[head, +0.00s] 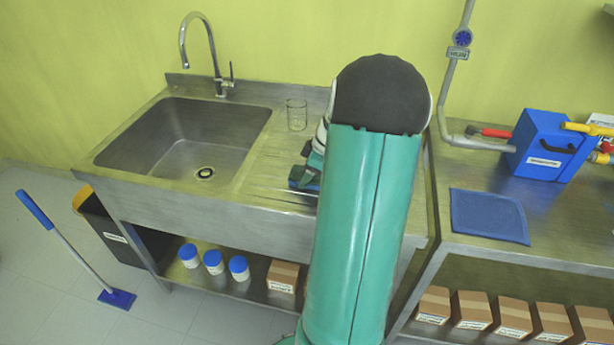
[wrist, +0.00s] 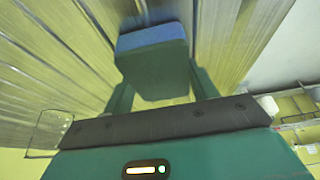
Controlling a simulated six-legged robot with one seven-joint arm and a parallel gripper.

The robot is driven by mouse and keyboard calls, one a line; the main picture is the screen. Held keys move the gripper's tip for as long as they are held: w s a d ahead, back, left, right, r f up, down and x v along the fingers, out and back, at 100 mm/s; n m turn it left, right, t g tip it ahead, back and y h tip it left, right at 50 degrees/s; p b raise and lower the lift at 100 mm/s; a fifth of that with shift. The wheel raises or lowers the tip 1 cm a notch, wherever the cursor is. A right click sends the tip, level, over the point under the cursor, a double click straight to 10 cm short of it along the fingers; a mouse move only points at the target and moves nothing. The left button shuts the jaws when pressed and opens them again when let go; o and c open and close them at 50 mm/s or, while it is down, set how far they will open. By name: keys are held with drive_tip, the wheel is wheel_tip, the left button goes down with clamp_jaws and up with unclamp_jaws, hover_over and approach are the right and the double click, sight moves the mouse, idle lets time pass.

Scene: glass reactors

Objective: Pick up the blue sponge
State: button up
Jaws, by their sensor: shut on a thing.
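The blue sponge (wrist: 152,40) shows in the wrist view as a block with a blue face and a darker teal side. My gripper (wrist: 160,84) is shut on it, with one finger on each side. In the head view a bit of the blue sponge (head: 297,182) shows at the ribbed drainboard, left of my green arm. My gripper (head: 310,168) is there too, mostly hidden by the arm. I cannot tell whether the sponge touches the drainboard.
A clear glass beaker (head: 297,114) stands on the drainboard behind the gripper. The sink basin (head: 185,140) with its tap (head: 205,50) lies to the left. On the right bench are a blue mat (head: 488,215) and a blue box (head: 543,143).

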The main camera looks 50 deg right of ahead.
sight(302, 172)
drive_tip(key=shift+r, duration=0.5)
wheel_tip(302, 172, up, 2)
drive_tip(key=shift+r, duration=0.2)
drive_tip(key=s+a+r, duration=0.8)
drive_tip(key=a+r, duration=0.2)
drive_tip(key=a, duration=0.1)
drive_tip(key=shift+a, duration=0.3)
